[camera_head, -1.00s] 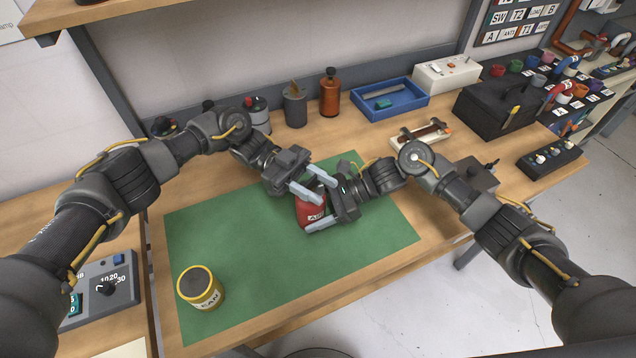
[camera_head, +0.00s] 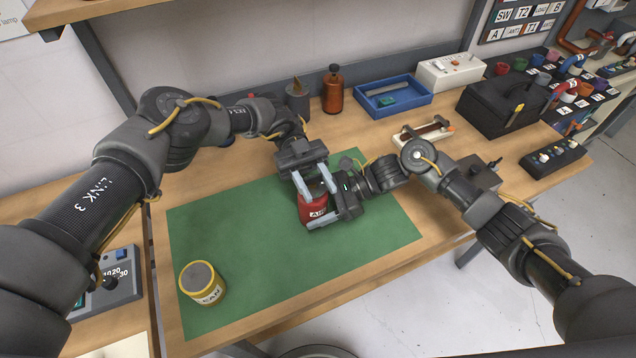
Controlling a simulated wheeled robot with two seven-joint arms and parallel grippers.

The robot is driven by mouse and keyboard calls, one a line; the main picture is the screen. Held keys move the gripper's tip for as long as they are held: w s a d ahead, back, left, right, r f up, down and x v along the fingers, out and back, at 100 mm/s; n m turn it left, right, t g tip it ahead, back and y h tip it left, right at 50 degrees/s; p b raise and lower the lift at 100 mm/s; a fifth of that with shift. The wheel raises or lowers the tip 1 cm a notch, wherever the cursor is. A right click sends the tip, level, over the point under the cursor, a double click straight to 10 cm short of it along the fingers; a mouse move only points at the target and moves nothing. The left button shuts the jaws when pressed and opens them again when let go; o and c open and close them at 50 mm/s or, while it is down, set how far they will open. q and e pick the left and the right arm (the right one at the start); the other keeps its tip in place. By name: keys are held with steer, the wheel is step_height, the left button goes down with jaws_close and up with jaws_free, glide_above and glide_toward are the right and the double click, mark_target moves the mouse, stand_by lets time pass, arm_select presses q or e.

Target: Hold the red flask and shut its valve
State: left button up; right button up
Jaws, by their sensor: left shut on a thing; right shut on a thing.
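The red flask (camera_head: 316,209) with a white label is over the green mat (camera_head: 240,250), near its right part. My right gripper (camera_head: 322,214) comes from the right and is shut on the flask's body. My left gripper (camera_head: 315,190) reaches down from above, its pale fingers shut at the flask's top, where the valve is. The valve itself is hidden between the fingers, so I cannot see its position. Whether the flask touches the mat is hard to tell.
A yellow can (camera_head: 203,286) stands on the mat's front left. An orange-brown bottle (camera_head: 333,90), a blue tray (camera_head: 393,98), a white box (camera_head: 447,72) and a black toolbox (camera_head: 503,104) line the back.

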arm_select(q)
steer(key=shift+a, duration=0.15)
stand_by(0.3)
steer(key=o, duration=1)
step_height(320, 180, up, 10)
arm_select(e)
steer(key=o, duration=1.3)
steer(key=shift+d, duration=0.1)
